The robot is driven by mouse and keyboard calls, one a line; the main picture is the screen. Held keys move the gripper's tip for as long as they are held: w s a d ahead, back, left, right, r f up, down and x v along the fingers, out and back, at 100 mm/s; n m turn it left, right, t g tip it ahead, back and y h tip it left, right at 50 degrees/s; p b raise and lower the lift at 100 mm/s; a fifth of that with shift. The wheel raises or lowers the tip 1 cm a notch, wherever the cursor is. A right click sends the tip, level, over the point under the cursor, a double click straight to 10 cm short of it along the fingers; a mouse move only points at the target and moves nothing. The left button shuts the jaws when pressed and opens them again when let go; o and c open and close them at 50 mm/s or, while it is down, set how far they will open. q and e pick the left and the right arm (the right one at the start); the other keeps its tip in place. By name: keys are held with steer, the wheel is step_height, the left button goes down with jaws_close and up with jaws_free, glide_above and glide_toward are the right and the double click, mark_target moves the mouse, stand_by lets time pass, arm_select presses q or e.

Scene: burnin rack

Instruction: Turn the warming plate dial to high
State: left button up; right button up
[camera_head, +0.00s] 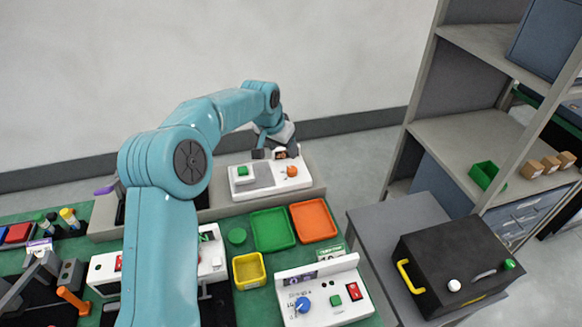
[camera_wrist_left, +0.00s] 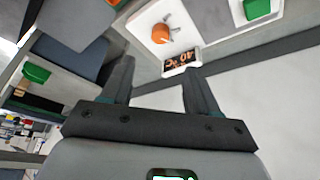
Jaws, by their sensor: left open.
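The warming plate (camera_head: 238,190) is a white box with a grey top, on a raised ledge at the back of the bench. Its orange dial (camera_head: 292,171) is at its right end and a green button (camera_head: 243,170) at its left. In the left wrist view, the orange dial (camera_wrist_left: 160,34) has a pale pointer and small marks around it, beside a lit orange display (camera_wrist_left: 182,61). My left gripper (camera_head: 275,152) is above the plate's back edge, near the dial; its open fingers (camera_wrist_left: 158,70) are empty and apart from the dial. My right gripper is not in view.
A white box with a blue knob (camera_head: 304,304) and red switch stands in front. Green (camera_head: 272,230), orange (camera_head: 314,220) and yellow (camera_head: 249,270) trays lie between. A black box (camera_head: 455,262) with a yellow handle and a shelf rack (camera_head: 480,140) stand at right.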

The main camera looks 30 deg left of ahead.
mark_target(292, 169)
arm_select(q)
steer(key=p+x, duration=0.2)
steer(key=x, duration=1)
steer(key=shift+f, duration=0.25)
steer(key=c, duration=1)
